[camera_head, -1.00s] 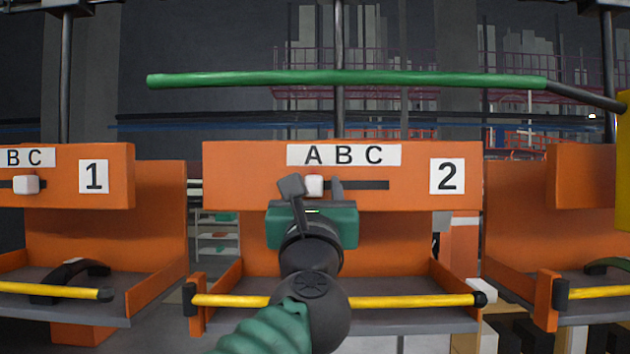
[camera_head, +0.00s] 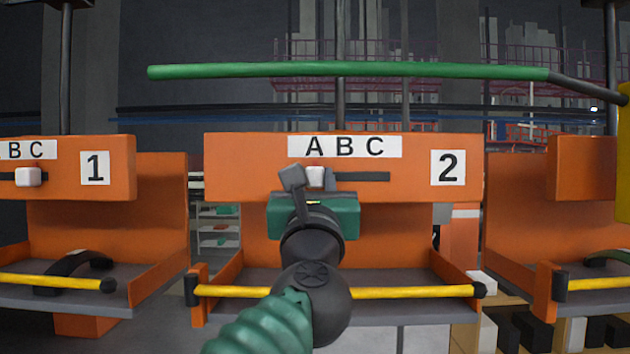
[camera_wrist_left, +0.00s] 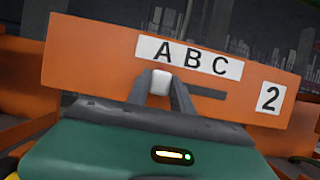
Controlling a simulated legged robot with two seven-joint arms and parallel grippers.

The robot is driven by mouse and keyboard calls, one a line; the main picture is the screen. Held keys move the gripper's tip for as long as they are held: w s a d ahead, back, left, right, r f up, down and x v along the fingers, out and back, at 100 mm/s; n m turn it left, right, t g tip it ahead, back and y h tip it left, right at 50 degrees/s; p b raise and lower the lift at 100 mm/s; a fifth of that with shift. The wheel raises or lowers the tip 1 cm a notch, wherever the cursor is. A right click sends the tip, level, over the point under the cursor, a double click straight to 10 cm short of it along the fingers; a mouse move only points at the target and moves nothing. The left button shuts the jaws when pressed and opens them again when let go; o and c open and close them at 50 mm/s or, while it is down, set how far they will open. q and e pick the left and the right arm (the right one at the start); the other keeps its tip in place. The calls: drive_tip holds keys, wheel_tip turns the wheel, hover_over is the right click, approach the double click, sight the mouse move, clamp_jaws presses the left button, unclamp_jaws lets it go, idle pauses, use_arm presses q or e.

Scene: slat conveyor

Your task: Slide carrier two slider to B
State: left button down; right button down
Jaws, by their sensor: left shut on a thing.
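Carrier two (camera_head: 240,180) is an orange panel marked 2 with an A B C label (camera_head: 344,147) above a dark horizontal slot (camera_head: 365,177). Its white slider knob (camera_head: 315,176) sits at the slot's left part, under the A. My left gripper (camera_head: 312,181) reaches up from below with one finger on each side of the knob, shut on it. The left wrist view also shows the knob (camera_wrist_left: 160,84) between the two fingers, below the A, with the empty slot to its right. My right gripper is not in view.
Carrier one (camera_head: 120,190) is at the left with its own white slider (camera_head: 28,177). A green bar (camera_head: 340,70) crosses above. A yellow bar (camera_head: 410,292) runs across the front of carrier two's tray, behind my left arm. Another orange carrier (camera_head: 580,185) is at the right.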

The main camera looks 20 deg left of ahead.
sight(346, 170)
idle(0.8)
use_arm(q)
drive_tip(key=d, duration=0.2)
drive_tip(key=w+d, duration=0.1)
drive_tip(key=shift+d+r+p, duration=0.1)
drive_tip(key=shift+d+p, duration=0.25)
drive_tip(key=shift+w+d, duration=0.2)
drive_tip(key=shift+d, duration=0.4)
drive_tip(key=c, duration=1.1)
unclamp_jaws()
drive_tip(key=shift+d, duration=0.1)
